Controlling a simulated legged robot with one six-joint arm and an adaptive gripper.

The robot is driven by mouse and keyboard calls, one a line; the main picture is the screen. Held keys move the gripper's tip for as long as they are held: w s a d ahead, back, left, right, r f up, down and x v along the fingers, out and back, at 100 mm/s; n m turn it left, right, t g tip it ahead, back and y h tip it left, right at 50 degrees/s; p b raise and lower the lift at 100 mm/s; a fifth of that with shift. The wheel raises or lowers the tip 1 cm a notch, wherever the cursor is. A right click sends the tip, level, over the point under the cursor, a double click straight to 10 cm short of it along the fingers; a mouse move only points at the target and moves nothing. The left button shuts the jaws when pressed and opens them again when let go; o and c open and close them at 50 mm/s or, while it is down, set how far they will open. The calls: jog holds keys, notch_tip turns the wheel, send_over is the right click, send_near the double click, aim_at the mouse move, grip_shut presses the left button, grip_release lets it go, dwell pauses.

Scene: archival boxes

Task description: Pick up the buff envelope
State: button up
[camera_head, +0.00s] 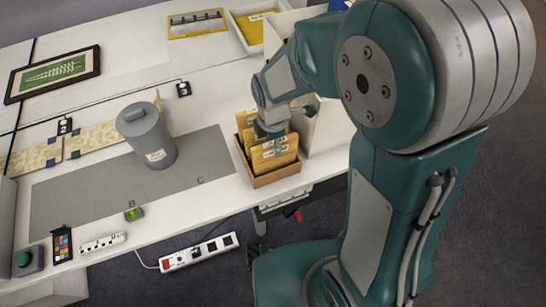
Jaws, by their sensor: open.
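Several buff envelopes (275,156) with pale labels stand upright, one behind another, in an open brown box (276,180) at the table's right front. I cannot tell which one is the task's envelope. My gripper (270,130) is open and reaches down from above at the top edges of the envelopes. Its fingers partly cover the rear envelopes, and I cannot tell whether they touch any of them. My arm comes in from the right.
A grey lidded canister (147,137) stands on a grey mat (85,194) left of the box. A white tray (240,32) with a yellow item is at the back. A white panel (325,125) stands right of the box. The front edge is close.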

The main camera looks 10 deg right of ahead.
jog(key=shift+d, duration=0.4)
grip_shut()
jog(key=shift+r, duration=0.1)
